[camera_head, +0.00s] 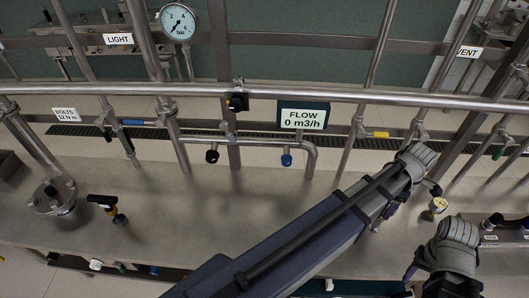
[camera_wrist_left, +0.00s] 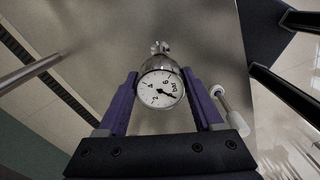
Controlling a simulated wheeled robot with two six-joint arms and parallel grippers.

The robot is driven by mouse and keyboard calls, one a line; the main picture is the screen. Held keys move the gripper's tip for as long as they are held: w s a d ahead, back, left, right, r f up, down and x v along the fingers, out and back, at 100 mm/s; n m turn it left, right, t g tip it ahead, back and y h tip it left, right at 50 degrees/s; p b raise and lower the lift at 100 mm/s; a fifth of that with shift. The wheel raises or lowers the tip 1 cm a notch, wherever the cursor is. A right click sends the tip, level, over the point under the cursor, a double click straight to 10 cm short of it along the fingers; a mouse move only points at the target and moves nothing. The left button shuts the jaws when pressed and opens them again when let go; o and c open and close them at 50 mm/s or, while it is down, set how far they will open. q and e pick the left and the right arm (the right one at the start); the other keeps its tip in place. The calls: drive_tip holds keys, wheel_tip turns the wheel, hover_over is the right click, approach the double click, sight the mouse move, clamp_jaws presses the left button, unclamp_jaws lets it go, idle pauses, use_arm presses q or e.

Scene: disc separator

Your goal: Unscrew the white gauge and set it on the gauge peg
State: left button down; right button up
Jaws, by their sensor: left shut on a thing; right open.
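The white gauge (camera_wrist_left: 160,90) has a round white dial marked in bar and a shiny metal body. In the left wrist view it sits between the two purple fingers of my left gripper (camera_wrist_left: 160,75), which is shut on it. A small metal fitting (camera_wrist_left: 159,47) shows beyond the body; I cannot tell whether it belongs to the gauge. In the head view my left gripper (camera_head: 384,214) is over the bench at right, largely hidden by its wrist. My right gripper (camera_head: 412,272) is open at the lower right, its fingers partly hidden. I cannot clearly identify the gauge peg.
A small cream round-faced item (camera_head: 438,205) stands between my wrists. A large bar gauge (camera_head: 178,21) is at the back. Pipes and a flow display (camera_head: 303,116) line the bench's rear. A flanged fitting (camera_head: 53,195) stands left. The bench middle (camera_head: 225,205) is clear.

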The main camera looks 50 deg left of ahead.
use_arm(q)
drive_tip(key=shift+n, duration=1)
unclamp_jaws()
drive_tip(key=shift+r, duration=0.1)
wheel_tip(320, 180, up, 8)
drive_tip(key=p, duration=0.8)
drive_tip(key=shift+f, duration=0.2)
